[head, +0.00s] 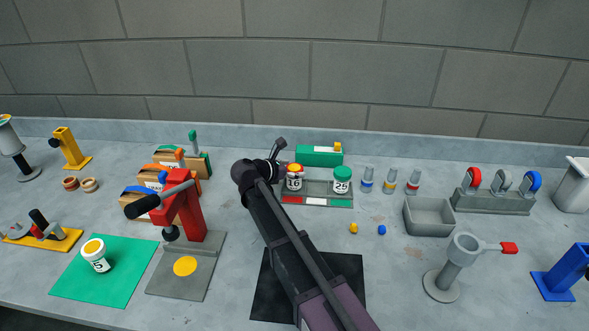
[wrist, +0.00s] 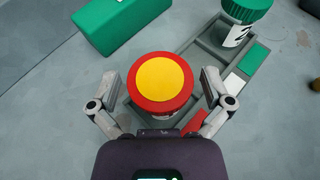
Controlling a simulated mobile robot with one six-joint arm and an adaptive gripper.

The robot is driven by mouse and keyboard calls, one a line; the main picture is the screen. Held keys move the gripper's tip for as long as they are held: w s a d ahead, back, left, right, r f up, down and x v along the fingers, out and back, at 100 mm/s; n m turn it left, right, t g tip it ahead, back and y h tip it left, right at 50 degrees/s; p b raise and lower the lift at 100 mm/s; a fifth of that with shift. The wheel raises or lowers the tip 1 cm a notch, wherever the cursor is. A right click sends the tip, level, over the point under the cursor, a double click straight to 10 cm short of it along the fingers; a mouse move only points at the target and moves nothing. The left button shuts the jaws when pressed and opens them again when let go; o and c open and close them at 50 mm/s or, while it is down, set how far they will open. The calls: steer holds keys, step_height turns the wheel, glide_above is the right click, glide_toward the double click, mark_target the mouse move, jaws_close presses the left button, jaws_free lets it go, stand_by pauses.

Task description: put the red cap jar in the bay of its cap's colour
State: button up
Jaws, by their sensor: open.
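The red cap jar (wrist: 160,95) has a red cap with a yellow disc on top. It shows upright in the head view (head: 294,183), at the left bay of the grey bay tray (head: 317,187), behind the red marker (head: 292,199). Its base is hidden in the wrist view, so I cannot tell whether it rests fully on the bay floor. My gripper (wrist: 160,77) is open, with one finger on each side of the jar and visible gaps to the cap. A green cap jar (head: 342,180) stands in the right bay, behind the green marker. The middle bay, behind the white marker, looks empty.
A green block (head: 320,156) lies just behind the tray. Small bottles (head: 390,180) and a grey bin (head: 429,216) stand to the right. A red press (head: 190,210) stands to the left, and another jar (head: 95,255) sits on a green mat.

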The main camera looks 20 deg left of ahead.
steer(key=shift+r, duration=0.15)
steer(key=shift+s+r, duration=0.1)
steer(key=p+v, duration=0.3)
steer(key=v, duration=0.4)
steer(key=shift+s+a+r, duration=0.1)
steer(key=shift+s+r, duration=0.05)
stand_by(0.8)
